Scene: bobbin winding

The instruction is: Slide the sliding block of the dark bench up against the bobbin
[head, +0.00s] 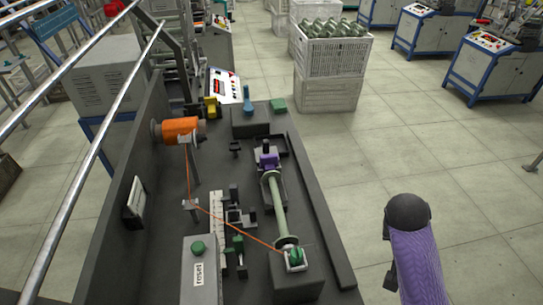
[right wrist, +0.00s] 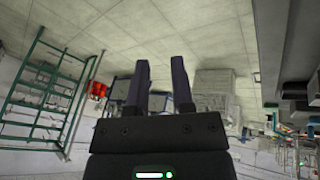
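The dark bench (head: 318,215) stands in the middle of the head view. On it lies the bobbin (head: 280,208), a pale green spool with a flange at each end. The purple sliding block (head: 268,159) is just beyond the bobbin's far flange; I cannot tell whether they touch. The bobbin's near end is at a white and green holder (head: 295,260). My right gripper (right wrist: 160,72) is open and empty in the right wrist view, with its two dark fingers apart. My right arm is right of the bench in the head view; its gripper is not visible there. My left gripper is not in view.
An orange wire spool (head: 181,131) sits on the bench's left wall, its wire running to the near holder. A grey reset box (head: 199,268) with a green button stands at the near left. A crate (head: 333,55) of bobbins stands behind. The floor right of the bench is clear.

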